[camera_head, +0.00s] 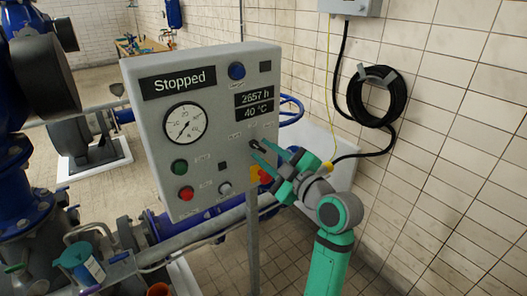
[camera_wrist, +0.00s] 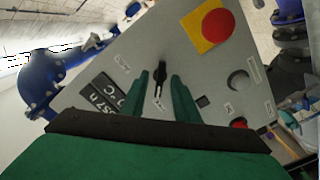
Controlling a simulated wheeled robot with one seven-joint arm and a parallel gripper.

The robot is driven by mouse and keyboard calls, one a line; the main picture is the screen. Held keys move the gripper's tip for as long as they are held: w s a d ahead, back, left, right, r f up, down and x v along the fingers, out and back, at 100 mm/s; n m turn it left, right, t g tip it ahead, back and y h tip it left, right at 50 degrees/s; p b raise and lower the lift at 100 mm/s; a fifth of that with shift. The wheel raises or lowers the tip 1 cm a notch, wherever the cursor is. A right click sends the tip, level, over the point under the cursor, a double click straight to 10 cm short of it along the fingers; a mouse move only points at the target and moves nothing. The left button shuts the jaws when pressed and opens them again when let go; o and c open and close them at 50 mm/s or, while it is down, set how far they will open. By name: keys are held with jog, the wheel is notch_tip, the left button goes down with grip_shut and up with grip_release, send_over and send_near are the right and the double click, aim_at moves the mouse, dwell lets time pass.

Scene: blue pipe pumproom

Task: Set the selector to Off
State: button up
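The selector (camera_wrist: 160,72) is a small black knob on the grey control panel (camera_head: 222,60). In the wrist view it sits just beyond and between my fingertips. In the head view the selector (camera_head: 256,146) is partly hidden by my gripper (camera_head: 260,156), which reaches it from the lower right. My gripper (camera_wrist: 162,85) is open, with a gap between its two green fingers. I cannot tell whether either finger touches the knob. Small labels surround the knob, too blurred to read. The panel display (camera_head: 178,82) reads "Stopped".
A red emergency button (camera_wrist: 217,24) on a yellow plate sits close to the selector. The panel also bears a gauge (camera_head: 185,124), a green button (camera_head: 180,167) and a red button (camera_head: 186,193). Blue pipes and pumps stand at left. A tiled wall with a coiled black hose (camera_head: 402,95) is at right.

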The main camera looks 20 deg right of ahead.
jog(key=shift+w+a, duration=0.25)
jog(key=shift+w, duration=0.35)
grip_shut()
jog(key=shift+m, duration=0.4)
jog(key=m, duration=0.2)
jog(key=shift+f+m, duration=0.1)
jog(key=shift+m, duration=0.2)
jog(key=m, duration=0.5)
jog(key=shift+m, duration=0.3)
